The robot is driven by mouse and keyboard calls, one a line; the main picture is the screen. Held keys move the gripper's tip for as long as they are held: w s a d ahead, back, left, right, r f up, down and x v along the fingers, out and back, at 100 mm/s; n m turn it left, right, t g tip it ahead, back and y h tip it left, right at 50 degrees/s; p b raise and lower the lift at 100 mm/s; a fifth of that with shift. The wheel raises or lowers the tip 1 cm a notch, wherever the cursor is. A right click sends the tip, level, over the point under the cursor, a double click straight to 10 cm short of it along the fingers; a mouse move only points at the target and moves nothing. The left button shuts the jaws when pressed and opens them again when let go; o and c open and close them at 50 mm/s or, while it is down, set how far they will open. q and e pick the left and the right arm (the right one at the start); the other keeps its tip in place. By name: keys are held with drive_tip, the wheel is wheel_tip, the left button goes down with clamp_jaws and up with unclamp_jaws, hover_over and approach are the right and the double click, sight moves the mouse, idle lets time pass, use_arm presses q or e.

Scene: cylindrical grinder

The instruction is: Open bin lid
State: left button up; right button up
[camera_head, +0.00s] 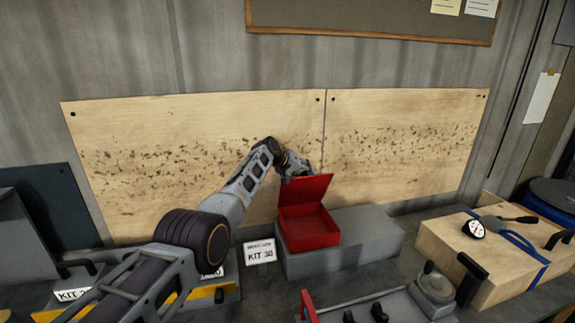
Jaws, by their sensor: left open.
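A red bin (309,229) stands on a grey block near the middle of the bench. Its red lid (305,191) is raised and tilted up along the back side, so the inside of the bin shows. My left gripper (292,172) is behind the top edge of the lid, at its left part. The gripper is open; its fingertips are partly hidden by the lid, and I cannot tell whether they touch it. My right gripper is not in view.
The grey block (370,238) has free room right of the bin. A wooden box (490,262) with tools is at right. Plywood panels (400,135) back the bench. A grey fixture (400,303) is in front.

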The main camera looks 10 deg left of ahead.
use_arm(q)
drive_tip(key=shift+s+a+r, duration=0.1)
drive_tip(key=shift+a+r, duration=0.05)
drive_tip(key=shift+v, duration=5.6)
